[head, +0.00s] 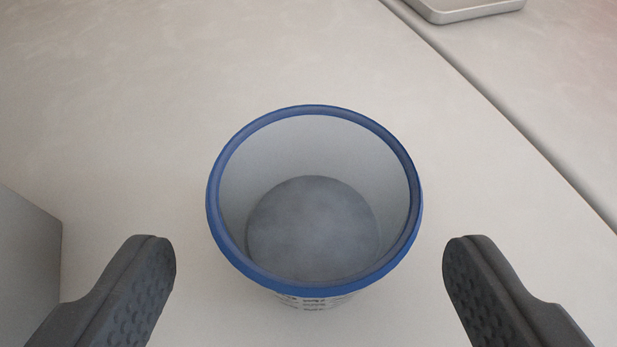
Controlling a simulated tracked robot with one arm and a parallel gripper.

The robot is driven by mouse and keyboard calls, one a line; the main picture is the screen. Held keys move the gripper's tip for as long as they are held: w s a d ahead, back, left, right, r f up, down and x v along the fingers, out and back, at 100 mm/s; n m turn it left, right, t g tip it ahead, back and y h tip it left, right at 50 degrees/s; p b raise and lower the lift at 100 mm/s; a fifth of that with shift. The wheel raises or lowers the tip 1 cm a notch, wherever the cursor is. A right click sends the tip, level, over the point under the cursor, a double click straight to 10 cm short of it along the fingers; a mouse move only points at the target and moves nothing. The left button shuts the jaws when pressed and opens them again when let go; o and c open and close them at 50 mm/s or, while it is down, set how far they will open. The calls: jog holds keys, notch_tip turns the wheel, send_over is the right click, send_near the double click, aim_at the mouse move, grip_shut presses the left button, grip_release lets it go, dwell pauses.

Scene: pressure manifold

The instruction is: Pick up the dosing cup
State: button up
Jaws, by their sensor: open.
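The dosing cup (314,278) stands upright in the middle of the head view. It is pale with a blue rim, and dark printed marks show low on its near outer side. A grey, cloudy surface shows at the bottom inside it. My gripper (309,262) is open, with one dark, textured finger to the left of the cup and one to the right. There is a clear gap between each finger and the cup, and neither touches it. The fingertips appear level with the near part of the cup in the picture.
The cup stands on a pale, flat surface (120,110) with free room behind it. A grey block (25,255) is at the left edge, close to the left finger. A dark seam (500,108) runs down the right side. A metal tray (470,12) lies beyond it.

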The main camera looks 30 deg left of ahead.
aim_at(312, 169)
jog(key=shift+r+b+x, duration=0.15)
jog(key=shift+b+x, duration=0.3)
jog(key=shift+x, duration=1.1)
jog(key=shift+r+b+x, duration=0.15)
jog(key=shift+b+x, duration=0.25)
jog(key=shift+x, duration=1.15)
jog(key=shift+w, duration=0.2)
jog(key=c, duration=1.1)
